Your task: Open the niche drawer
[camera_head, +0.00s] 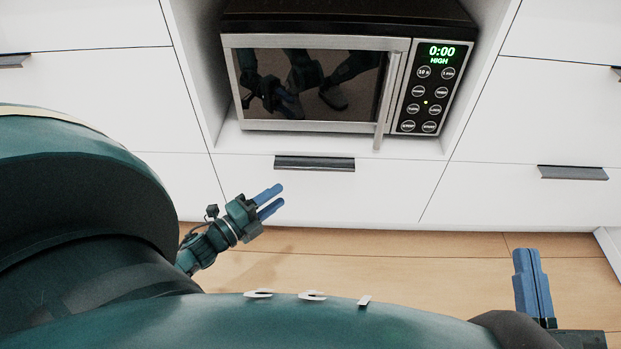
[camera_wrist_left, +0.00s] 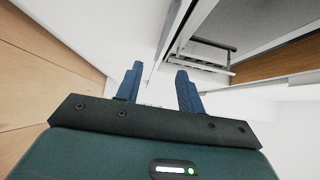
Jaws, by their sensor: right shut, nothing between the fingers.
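The niche drawer (camera_head: 340,195) is the white front below the microwave niche. It is closed, flush with the fronts beside it. Its dark handle (camera_head: 315,163) runs along the top edge. My left gripper (camera_head: 279,197) is below and left of the handle in the head view, apart from it. Its two blue fingers are spread with nothing between them, as the left wrist view also shows (camera_wrist_left: 159,70). My right gripper (camera_head: 525,252) is at the lower right, over the floor, with its fingers together and empty, away from the drawer.
A microwave (camera_head: 310,85) with a closed door and a lit panel stands in the niche above the drawer. Other closed white fronts with dark handles (camera_head: 572,173) flank it. The wooden floor (camera_head: 400,255) before the drawer looks clear.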

